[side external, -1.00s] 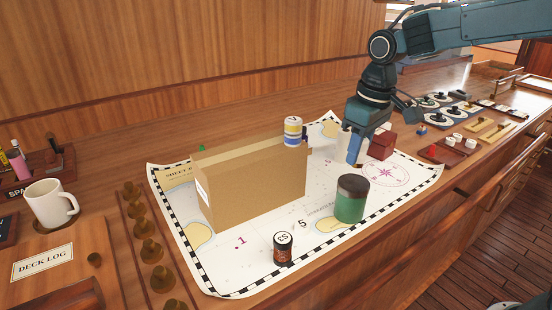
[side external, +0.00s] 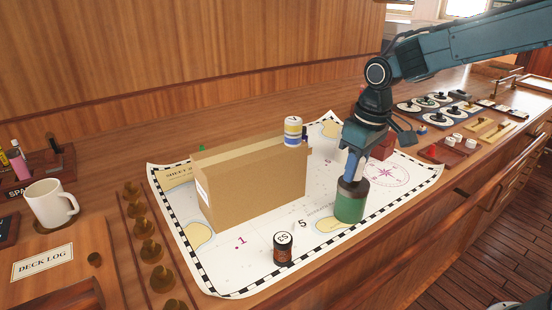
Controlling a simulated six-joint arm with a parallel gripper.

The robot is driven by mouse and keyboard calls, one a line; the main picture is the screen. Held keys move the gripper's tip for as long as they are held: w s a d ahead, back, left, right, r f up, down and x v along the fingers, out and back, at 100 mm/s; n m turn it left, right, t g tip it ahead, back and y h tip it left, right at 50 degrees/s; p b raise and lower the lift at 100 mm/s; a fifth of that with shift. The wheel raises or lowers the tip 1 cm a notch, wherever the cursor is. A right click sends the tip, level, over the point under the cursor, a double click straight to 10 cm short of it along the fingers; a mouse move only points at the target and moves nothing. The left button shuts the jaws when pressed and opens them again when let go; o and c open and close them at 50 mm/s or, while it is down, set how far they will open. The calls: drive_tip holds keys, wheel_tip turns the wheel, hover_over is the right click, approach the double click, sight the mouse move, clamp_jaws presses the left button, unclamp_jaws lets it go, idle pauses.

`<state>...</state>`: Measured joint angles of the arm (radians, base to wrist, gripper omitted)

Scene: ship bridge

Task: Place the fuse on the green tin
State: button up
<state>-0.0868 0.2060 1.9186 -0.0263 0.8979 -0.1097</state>
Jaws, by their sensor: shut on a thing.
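The green tin (side external: 350,206) stands upright on the chart, with a dark grey band around its top. My gripper (side external: 354,172) points down directly over the tin, its fingertips at or just above the tin's top. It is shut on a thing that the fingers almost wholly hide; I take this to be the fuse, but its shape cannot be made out. I cannot tell whether the held thing touches the tin.
A tall cardboard box (side external: 255,185) stands left of the tin, with a yellow, white and blue cylinder (side external: 293,131) on top. A small black and orange cylinder marked 25 (side external: 283,250) stands in front. A dark red block (side external: 383,146) is behind my gripper. The chart's front is mostly clear.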

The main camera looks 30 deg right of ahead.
sight(365, 160)
drive_tip(key=o, duration=1)
drive_tip(key=r, duration=0.4)
drive_tip(key=s+r, duration=0.1)
drive_tip(key=r, duration=0.7)
drive_tip(key=shift+s+d+r, duration=0.1)
drive_tip(key=shift+s+d, duration=0.05)
drive_tip(key=shift+s, duration=0.05)
drive_tip(key=shift+s, duration=0.1)
drive_tip(key=shift+s+d+f+m+t, duration=0.45)
drive_tip(key=shift+s+d+f+t, duration=0.3)
drive_tip(key=shift+s, duration=2.8)
drive_tip(key=shift+s+d+f+m+t, duration=0.55)
drive_tip(key=shift+s+f, duration=0.45)
drive_tip(key=shift+s, duration=2.55)
drive_tip(key=shift+s+d+f+m+t, duration=0.3)
drive_tip(key=shift+s+d+f+t, duration=0.4)
drive_tip(key=shift+s, duration=2.85)
